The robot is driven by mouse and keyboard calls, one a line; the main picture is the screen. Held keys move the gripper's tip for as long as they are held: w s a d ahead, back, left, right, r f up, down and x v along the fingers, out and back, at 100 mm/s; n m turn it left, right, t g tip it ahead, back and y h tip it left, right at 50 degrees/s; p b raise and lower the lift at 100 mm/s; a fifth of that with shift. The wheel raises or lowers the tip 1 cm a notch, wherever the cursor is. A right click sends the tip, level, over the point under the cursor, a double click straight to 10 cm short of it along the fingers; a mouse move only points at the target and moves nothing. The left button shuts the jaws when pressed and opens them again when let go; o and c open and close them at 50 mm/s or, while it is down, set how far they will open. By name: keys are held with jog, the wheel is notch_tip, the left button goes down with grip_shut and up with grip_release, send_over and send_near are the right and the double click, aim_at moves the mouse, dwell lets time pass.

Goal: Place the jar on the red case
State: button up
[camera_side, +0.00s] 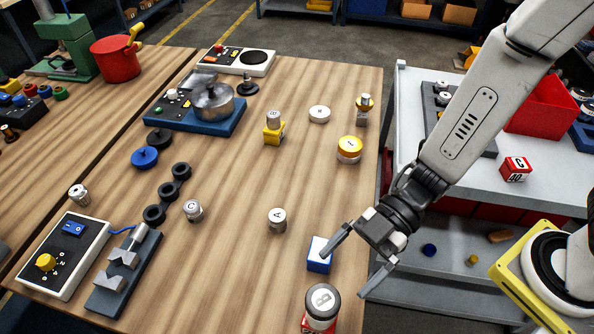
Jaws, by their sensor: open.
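A round container marked B (322,299), with a grey rim and white top, stands at the bottom edge of the camera_side view; it looks like the jar. Red and white (318,326) shows directly beneath it, cut off by the frame, and I cannot tell whether this is the red case or the container's own side. My gripper (344,275) is open and empty, its fingers spread above and behind the container. The left finger is close to a small blue and white box (319,254); contact is unclear. A red and white cube marked C 40 (516,169) sits on the grey cart.
Small cylinders marked A (277,219) and C (193,210) stand on the wooden table (240,285). A yellow-topped round container (349,149) stands further back. A grey fixture with V-blocks (124,272) is at left. The table's right edge drops to a gap before the cart (440,185).

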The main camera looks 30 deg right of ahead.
jog(key=w+d+m+t+h, duration=0.7)
jog(key=w+d+m+t, duration=0.1)
jog(key=w+d, duration=0.45)
jog(key=s+d+m+g+h, duration=0.3)
jog(key=d+m+h, duration=0.3)
jog(key=d+m, duration=0.5)
jog(key=s+d, duration=0.1)
jog(key=d, duration=0.2)
jog(key=shift+s+r+m+g, duration=0.15)
jog(key=shift+r+m+g, duration=0.15)
jog(key=shift+r+g, duration=0.1)
